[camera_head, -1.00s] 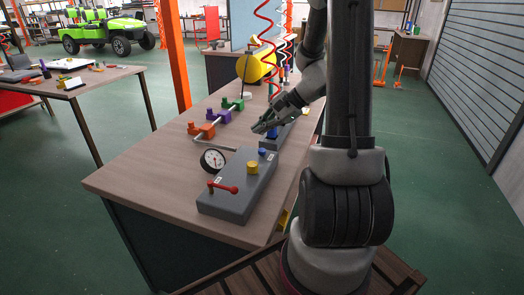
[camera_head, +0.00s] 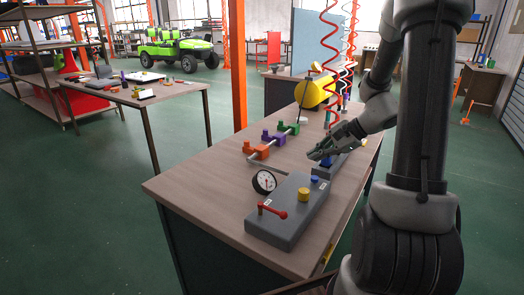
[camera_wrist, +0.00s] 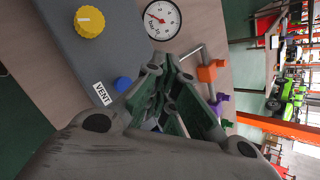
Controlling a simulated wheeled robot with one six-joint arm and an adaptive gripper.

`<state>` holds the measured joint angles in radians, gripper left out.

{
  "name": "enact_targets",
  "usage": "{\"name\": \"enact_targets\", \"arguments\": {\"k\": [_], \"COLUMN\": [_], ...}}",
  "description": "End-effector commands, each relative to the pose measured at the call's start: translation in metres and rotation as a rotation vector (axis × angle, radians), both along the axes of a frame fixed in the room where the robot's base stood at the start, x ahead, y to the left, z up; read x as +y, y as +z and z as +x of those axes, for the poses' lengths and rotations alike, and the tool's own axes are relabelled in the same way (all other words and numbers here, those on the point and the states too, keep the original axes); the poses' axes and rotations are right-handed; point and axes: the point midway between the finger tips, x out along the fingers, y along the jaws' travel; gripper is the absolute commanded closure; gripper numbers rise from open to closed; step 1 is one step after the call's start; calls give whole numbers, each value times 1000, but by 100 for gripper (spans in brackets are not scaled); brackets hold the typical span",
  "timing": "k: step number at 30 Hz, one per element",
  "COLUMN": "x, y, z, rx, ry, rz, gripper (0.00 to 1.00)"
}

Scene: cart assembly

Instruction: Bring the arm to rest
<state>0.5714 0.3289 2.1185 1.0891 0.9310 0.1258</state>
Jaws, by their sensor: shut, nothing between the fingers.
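My gripper (camera_head: 322,151) is over the wooden workbench (camera_head: 205,190), just behind the grey control box. It is shut and empty, and its fingers show in the wrist view (camera_wrist: 163,75). The grey box (camera_head: 275,228) carries a red lever (camera_head: 272,211), a yellow knob (camera_head: 303,194) and a blue button (camera_head: 314,180). In the wrist view the yellow knob (camera_wrist: 89,22) and the blue button (camera_wrist: 122,84) lie left of the fingers, by a VENT label.
A round gauge (camera_head: 264,181) stands beside the box. Orange (camera_head: 262,152), purple (camera_head: 273,137) and green (camera_head: 289,129) valves sit on a pipe behind it. A yellow tank (camera_head: 315,92) and red coiled hose (camera_head: 331,60) are farther back. An orange post (camera_head: 238,65) rises behind the bench.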

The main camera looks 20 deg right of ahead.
Motion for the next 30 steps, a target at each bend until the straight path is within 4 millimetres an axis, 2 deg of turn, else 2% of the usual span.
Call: {"name": "enact_targets", "arguments": {"k": [5,8,9,11,15,21,25,30], "x": [-1,-2,-2,-2,3,7,10,19], "y": [-4,-17,-18,-13,12,58,90,123], "z": [-9,-36,-52,-79,-127,-180,-207,-227], "rx": [7,52,70,88,89,45,-20,-143], "ry": [48,139,191,295,536,864,1048,1179], "rz": [-27,-65,-93,-158,-323,-604,-813,-1025], "gripper": [100,100,100,100,100,100,100,100]}}
